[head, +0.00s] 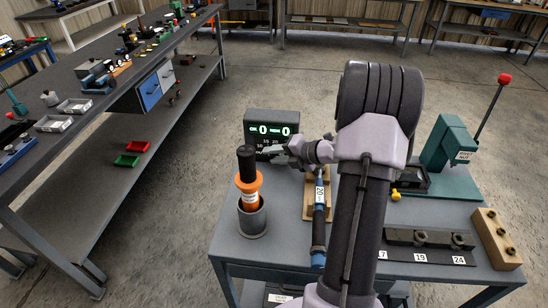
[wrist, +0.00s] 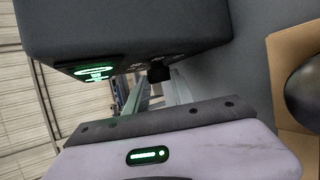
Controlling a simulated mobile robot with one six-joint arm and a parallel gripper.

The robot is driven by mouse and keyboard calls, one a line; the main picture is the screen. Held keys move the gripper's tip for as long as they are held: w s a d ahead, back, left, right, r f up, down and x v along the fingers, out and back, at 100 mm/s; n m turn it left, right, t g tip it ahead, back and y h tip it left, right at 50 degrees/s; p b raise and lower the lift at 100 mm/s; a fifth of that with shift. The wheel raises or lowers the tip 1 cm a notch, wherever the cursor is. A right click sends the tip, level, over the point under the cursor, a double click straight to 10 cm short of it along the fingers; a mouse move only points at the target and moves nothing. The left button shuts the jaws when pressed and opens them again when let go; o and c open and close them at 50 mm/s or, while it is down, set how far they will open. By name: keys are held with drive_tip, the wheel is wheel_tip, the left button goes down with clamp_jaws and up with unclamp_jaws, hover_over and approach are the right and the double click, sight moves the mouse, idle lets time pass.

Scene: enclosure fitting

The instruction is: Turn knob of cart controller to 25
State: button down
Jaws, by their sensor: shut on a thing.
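The cart controller (head: 271,122) is a dark box at the back of the grey cart, with a green lit display that shows zeros. Dial numbers show small on its lower front. My gripper (head: 268,151) reaches in from the right to the front of the box, at the knob. In the wrist view the controller (wrist: 130,25) shows turned on its side, with the black knob (wrist: 158,73) standing out from its face. My gripper's fingers (wrist: 153,88) lie on either side of the knob and are shut on it. In the head view the gripper mostly hides the knob, and its pointer setting cannot be read.
An orange and black tool (head: 248,185) stands in a grey cup (head: 252,217) at the cart's left. A blue-ended bar labelled 20 (head: 319,225) lies near my arm. A green press (head: 450,150) and a wooden block (head: 495,238) stand on the right.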

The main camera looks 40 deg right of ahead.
idle(0.4)
drive_tip(key=c, duration=1.1)
unclamp_jaws()
drive_tip(key=p+v, duration=0.3)
drive_tip(key=v, duration=0.5)
drive_tip(key=p+v, duration=0.3)
drive_tip(key=v, duration=0.6)
drive_tip(key=shift+s+d+f, duration=0.1)
drive_tip(key=shift+s+f, duration=0.05)
drive_tip(key=shift+s, duration=0.15)
